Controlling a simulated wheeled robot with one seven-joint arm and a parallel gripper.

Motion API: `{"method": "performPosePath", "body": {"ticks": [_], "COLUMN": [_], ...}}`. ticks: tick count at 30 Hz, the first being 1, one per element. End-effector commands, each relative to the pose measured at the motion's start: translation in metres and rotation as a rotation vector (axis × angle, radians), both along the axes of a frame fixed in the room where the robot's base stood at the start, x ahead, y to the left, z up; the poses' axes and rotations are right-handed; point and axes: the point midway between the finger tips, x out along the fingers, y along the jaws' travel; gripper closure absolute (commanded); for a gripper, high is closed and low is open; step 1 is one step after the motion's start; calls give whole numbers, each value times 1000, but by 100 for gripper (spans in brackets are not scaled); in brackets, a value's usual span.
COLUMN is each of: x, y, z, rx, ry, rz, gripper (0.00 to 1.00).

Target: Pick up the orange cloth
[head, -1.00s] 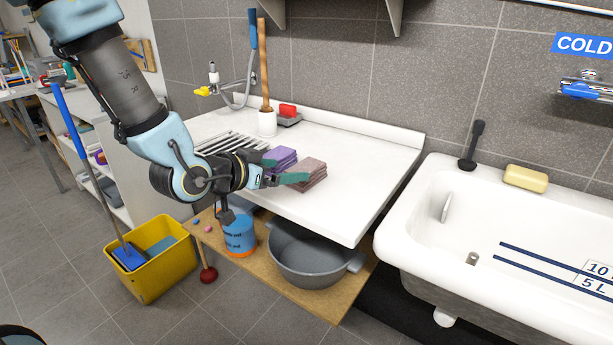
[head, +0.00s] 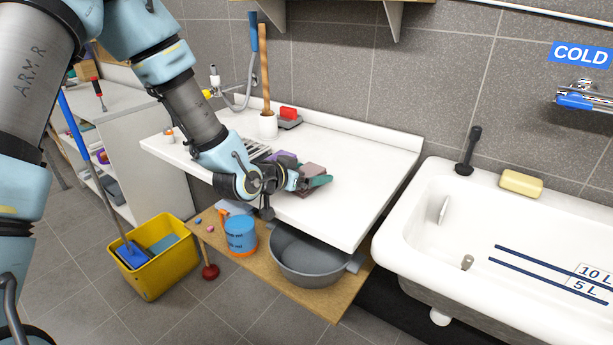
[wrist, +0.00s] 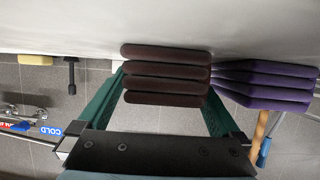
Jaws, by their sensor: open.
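No plainly orange cloth shows. A folded brownish-pink cloth stack (head: 313,169) lies on the white worktop, and in the wrist view the same stack (wrist: 165,76) looks dark brown, with several layers. My gripper (head: 305,174) is open at this stack. In the wrist view its two green fingers (wrist: 165,98) stand on either side of the stack, which lies between them; I cannot tell whether they touch it. A folded purple cloth stack (head: 282,158) sits close beside it, partly hidden by my gripper, and shows next to one finger in the wrist view (wrist: 264,84).
The white worktop (head: 362,185) is clear to the right of the cloths. A white pot with a wooden handle (head: 267,125) and a red item on a grey holder (head: 288,116) stand behind. A white sink (head: 420,215) is at right.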

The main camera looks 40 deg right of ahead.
Motion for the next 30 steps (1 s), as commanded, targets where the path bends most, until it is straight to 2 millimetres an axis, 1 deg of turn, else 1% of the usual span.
{"method": "performPosePath", "body": {"ticks": [4,5,25,26,30], "x": [0,0,0,0,0], "y": [0,0,0,0,0], "z": [0,0,0,0,0], "rx": [0,0,0,0,0], "ry": [0,0,0,0,0], "rz": [0,0,0,0,0], "gripper": [0,2,78,79,79]}}
